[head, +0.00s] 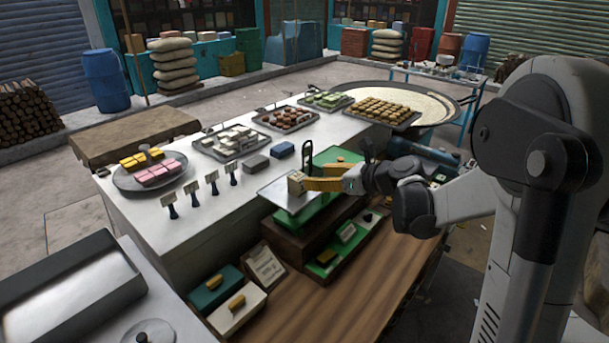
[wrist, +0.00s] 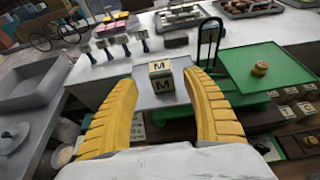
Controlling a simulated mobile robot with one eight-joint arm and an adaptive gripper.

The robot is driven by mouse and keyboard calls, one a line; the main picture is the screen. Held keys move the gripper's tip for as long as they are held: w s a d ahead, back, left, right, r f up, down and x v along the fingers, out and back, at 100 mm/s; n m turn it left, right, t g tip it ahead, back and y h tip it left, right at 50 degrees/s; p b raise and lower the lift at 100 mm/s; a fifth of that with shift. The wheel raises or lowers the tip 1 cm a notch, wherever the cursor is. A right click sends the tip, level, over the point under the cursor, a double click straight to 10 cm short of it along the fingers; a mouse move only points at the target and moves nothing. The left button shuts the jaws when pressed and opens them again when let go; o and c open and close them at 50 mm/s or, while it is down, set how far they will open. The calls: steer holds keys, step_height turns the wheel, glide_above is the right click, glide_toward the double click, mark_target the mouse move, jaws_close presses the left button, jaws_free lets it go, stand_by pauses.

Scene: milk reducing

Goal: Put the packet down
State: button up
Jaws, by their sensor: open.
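The packet (head: 296,182) is a small cream box. It sits on the grey metal plate (head: 274,194) of a green scale. In the wrist view the packet (wrist: 160,72) shows dark M letters on its top and front. My gripper (head: 309,183) has curved yellow fingers, which reach in at plate height. In the wrist view my gripper (wrist: 160,80) is open, with one finger on each side of the packet. A gap shows on the left; whether the right finger touches it I cannot tell. The packet's underside is hidden.
A green plate (wrist: 265,85) with a brass weight (wrist: 260,69) and a black upright handle (wrist: 208,45) stand right of the packet. Small dark stands (head: 191,196) and sweet trays (head: 150,176) are on the white counter. Wooden steps (head: 310,240) lie in front.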

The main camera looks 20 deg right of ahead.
steer(key=s+a+r+n+g+h, duration=0.1)
steer(key=s+a+n+g+h, duration=0.15)
steer(key=s+n, duration=0.5)
steer(key=s+a+r+n+g+h, duration=0.1)
steer(key=s+a+n, duration=0.3)
steer(key=s+n, duration=0.4)
steer(key=s+d+f+n+h, duration=0.1)
steer(key=s+n+h, duration=0.1)
steer(key=s+n, duration=0.5)
steer(key=s+d+f+n+h, duration=0.1)
steer(key=s+n+h, duration=0.1)
steer(key=s+n, duration=0.4)
steer(key=shift+s+f+n, duration=0.3)
steer(key=shift+s+n, duration=0.05)
steer(key=shift+s, duration=0.65)
steer(key=shift+d+g, duration=0.1)
steer(key=shift+g, duration=0.15)
stand_by(0.6)
